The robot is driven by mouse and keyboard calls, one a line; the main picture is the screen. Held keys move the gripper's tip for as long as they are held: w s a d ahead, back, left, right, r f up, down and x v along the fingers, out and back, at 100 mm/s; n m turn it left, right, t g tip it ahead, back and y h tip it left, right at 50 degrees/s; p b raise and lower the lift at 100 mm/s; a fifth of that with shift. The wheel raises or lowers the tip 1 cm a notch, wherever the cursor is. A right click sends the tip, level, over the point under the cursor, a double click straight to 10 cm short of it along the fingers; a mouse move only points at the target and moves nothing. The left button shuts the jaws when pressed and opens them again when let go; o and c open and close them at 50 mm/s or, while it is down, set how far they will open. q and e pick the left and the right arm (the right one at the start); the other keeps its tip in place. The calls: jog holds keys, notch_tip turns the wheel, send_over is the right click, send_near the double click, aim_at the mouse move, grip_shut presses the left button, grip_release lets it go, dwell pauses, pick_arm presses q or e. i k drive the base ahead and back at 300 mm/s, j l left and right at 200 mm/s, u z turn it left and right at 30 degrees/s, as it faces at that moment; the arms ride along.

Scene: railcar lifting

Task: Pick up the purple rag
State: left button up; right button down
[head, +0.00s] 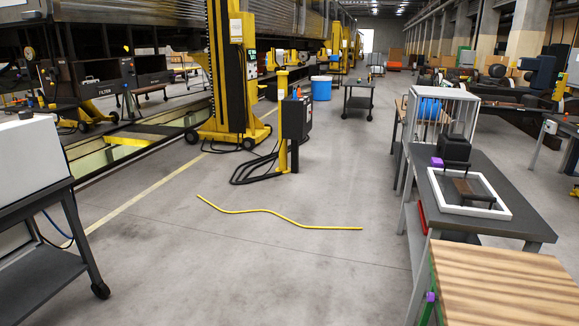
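A small purple patch (437,162) shows at the left edge of the dark-topped table on the right, beside a black device. A second small purple patch (430,297) shows on the green frame at the left edge of the wooden-topped bench. Both are too small for me to tell whether either is a rag. Neither of my grippers is in view.
The dark table (515,219) bears a white frame (487,212) and the black device (455,150). The wooden bench (500,285) stands at the lower right. A yellow hose (270,211) lies on the open floor. A cart (38,270) stands at left.

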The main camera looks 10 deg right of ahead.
aim_at(436, 162)
jog(key=i+j+z, duration=0.15)
jog(key=i, duration=0.35)
jog(key=i+j+z, duration=0.15)
jog(key=i, duration=0.35)
jog(key=i+j+z, duration=0.15)
jog(key=i+j, duration=0.15)
jog(key=i, duration=0.15)
jog(key=i+z, duration=0.25)
jog(key=i, duration=0.2)
jog(key=i+z, duration=0.25)
jog(key=i, duration=0.2)
jog(key=i+j+z, duration=0.25)
jog(key=i, duration=0.2)
jog(key=i+j+z, duration=0.25)
jog(key=i, duration=0.15)
jog(key=i+j+z, duration=0.2)
jog(key=i, duration=0.25)
